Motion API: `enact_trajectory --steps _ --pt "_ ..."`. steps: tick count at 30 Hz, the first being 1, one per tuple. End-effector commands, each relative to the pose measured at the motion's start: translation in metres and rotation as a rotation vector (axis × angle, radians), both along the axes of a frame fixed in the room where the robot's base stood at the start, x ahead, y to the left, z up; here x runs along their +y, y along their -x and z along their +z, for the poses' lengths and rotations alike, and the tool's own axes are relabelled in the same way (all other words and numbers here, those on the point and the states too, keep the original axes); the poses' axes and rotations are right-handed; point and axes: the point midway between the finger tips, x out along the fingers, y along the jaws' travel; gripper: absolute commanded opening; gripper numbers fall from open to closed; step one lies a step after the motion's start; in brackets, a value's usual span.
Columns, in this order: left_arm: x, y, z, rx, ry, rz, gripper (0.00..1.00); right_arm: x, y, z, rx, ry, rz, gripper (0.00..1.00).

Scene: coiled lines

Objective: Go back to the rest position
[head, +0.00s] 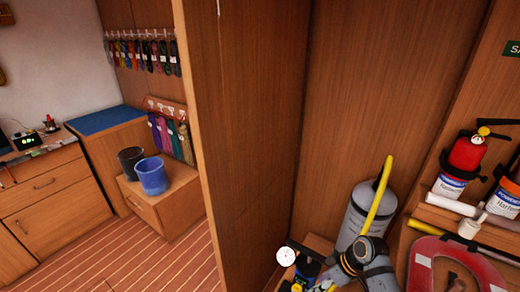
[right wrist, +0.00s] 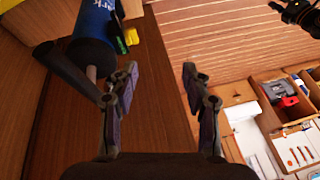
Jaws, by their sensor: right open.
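My right gripper (right wrist: 160,72) shows in the right wrist view with its two fingers spread wide apart. Nothing is between the fingers. A wooden panel lies behind the left finger and the striped floor lies beyond the fingertips. In the head view, coiled lines (head: 146,55) in several colours hang from a row of hooks on the back wall. More coils (head: 170,138) hang from a lower rack.
A tall wooden partition (head: 245,150) stands in the middle of the head view. Right of it are a grey cylinder (head: 358,215) and a red extinguisher (head: 466,155). Left are a blue bucket (head: 151,178), a black bucket (head: 130,162) and drawers (head: 55,205). Striped floor (head: 170,262) is clear.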

Motion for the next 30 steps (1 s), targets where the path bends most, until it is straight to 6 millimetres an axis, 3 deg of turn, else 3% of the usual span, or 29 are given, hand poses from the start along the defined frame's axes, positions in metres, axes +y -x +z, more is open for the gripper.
enact_trajectory --steps 3,8,14,17,18,22,24,27,30 --pt "-0.002 -0.012 0.001 -0.019 0.003 0.0 0.4 -0.007 0.001 -0.031 0.026 0.013 -0.084 0.48" --pt "-0.006 -0.013 0.001 -0.02 0.008 0.002 0.4 -0.02 0.007 -0.084 0.06 0.045 -0.223 0.48" --pt "-0.006 0.0 -0.001 0.0 0.007 0.002 0.4 -0.045 0.039 -0.172 0.107 0.121 -0.426 0.48" --pt "-0.005 0.006 -0.001 0.011 0.006 0.002 0.4 -0.063 0.077 -0.232 0.129 0.186 -0.545 0.48" --pt "-0.004 0.007 -0.001 0.012 0.005 0.002 0.4 -0.07 0.1 -0.257 0.137 0.217 -0.592 0.48" --pt "-0.004 0.005 -0.001 0.009 0.005 0.002 0.4 -0.091 0.187 -0.329 0.141 0.314 -0.712 0.48" --pt "-0.004 0.002 -0.001 0.005 0.004 0.002 0.4 -0.097 0.235 -0.355 0.138 0.348 -0.749 0.48" --pt "-0.004 -0.001 0.0 0.0 0.004 0.002 0.4 -0.1 0.293 -0.377 0.131 0.374 -0.777 0.48" --pt "-0.003 -0.002 0.0 -0.001 0.004 0.001 0.4 -0.099 0.33 -0.386 0.126 0.38 -0.79 0.48"
